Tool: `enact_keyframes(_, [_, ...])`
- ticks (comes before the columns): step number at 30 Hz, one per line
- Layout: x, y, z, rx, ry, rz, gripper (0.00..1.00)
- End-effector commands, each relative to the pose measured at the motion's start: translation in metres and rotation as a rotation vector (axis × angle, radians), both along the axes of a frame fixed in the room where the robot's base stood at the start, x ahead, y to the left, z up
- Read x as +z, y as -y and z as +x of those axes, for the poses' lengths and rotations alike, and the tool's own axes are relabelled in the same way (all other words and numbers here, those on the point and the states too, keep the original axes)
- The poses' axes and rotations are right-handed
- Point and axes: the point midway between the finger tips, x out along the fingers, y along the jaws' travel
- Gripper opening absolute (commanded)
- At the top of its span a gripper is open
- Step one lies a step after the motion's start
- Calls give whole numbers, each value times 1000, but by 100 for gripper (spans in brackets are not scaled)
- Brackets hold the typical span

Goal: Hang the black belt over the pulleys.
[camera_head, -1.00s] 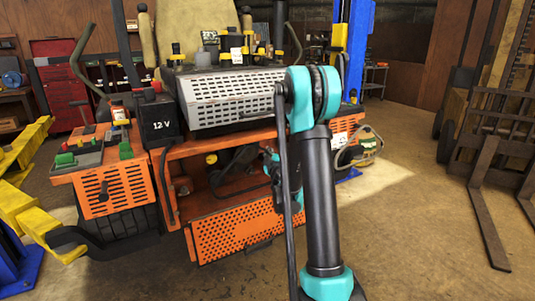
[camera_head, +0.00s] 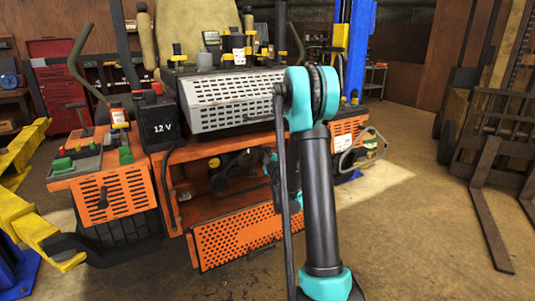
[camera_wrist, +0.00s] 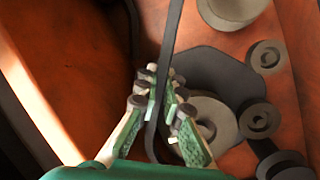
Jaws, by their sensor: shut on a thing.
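The black belt (camera_wrist: 167,60) runs as a dark strip down the wrist view, between the green-padded fingers of my gripper (camera_wrist: 166,103), which is shut on it. Behind it are a large grey pulley (camera_wrist: 205,122), a smaller round pulley (camera_wrist: 259,121), another at the upper right (camera_wrist: 265,55) and a grey one at the top edge (camera_wrist: 232,8). The belt crosses in front of the orange wall and a dark plate; whether it touches any pulley I cannot tell. In the head view, dark curved parts show in the mower's open bay (camera_head: 205,205), partly hidden by my arm.
The orange mower (camera_head: 118,195) carries a 12 V battery (camera_head: 163,130) and a perforated lower panel (camera_head: 235,238). Orange bay walls (camera_wrist: 60,60) stand close around my gripper. A forklift (camera_head: 490,150) stands at the right, with open floor before it.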

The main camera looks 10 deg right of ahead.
Motion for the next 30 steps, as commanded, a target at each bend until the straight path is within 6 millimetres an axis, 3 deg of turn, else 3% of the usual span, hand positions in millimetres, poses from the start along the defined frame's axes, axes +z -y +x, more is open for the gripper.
enact_keyframes(13, [1,0,0,0,0,0,0])
enact_keyframes(30, [1,-4,15,0,0,0,0])
